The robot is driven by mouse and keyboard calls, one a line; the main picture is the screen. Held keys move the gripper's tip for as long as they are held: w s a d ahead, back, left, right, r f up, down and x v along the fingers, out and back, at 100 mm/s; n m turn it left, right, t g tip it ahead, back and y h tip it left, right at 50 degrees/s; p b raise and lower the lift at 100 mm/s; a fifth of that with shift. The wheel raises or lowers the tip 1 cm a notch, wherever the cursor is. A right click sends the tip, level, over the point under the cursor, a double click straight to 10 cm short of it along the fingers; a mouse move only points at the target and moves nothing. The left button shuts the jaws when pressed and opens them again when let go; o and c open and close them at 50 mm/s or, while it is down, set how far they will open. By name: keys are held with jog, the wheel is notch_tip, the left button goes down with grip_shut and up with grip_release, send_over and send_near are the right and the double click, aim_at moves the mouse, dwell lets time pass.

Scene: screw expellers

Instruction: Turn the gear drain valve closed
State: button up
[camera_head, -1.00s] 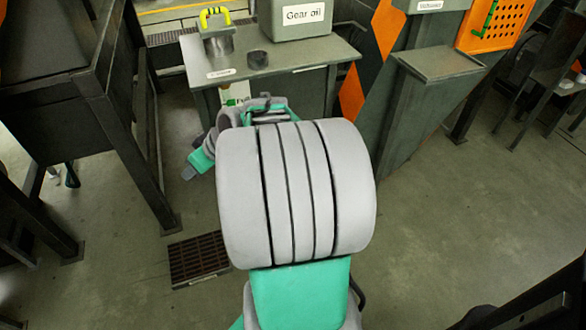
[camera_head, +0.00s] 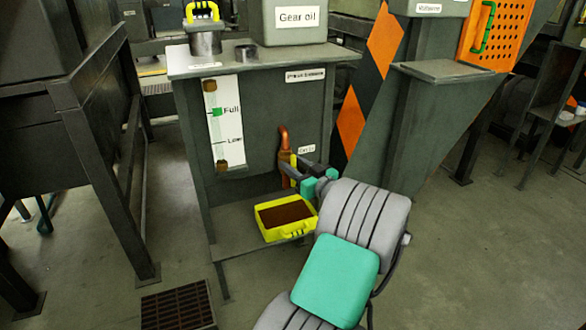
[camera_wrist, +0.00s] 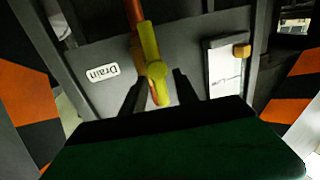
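The gear drain valve is a yellow handle (camera_head: 293,161) on a copper pipe (camera_head: 283,140) at the front of the grey gear oil cabinet, left of a small label. In the wrist view, which looks inverted, the yellow handle (camera_wrist: 152,62) runs lengthwise below the orange-red pipe (camera_wrist: 135,12), beside the "Drain" label (camera_wrist: 102,73). My gripper (camera_head: 289,168) is at the valve. In the wrist view its two dark fingers (camera_wrist: 158,76) are spread, with the handle's end between them. A gap shows on the right; contact on the left is unclear. My gripper partly hides the valve in the head view.
A yellow tray (camera_head: 265,235) with brown contents sits on the cabinet's low shelf, below and left of the valve. A level gauge (camera_head: 226,125) is on the cabinet front. An orange-striped panel (camera_head: 352,120) stands to the right. Floor in front is open, with a grate (camera_head: 178,306).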

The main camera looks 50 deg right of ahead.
jog(key=shift+w+d, duration=0.1)
jog(key=shift+w, duration=0.1)
jog(key=shift+c, duration=0.6)
grip_shut()
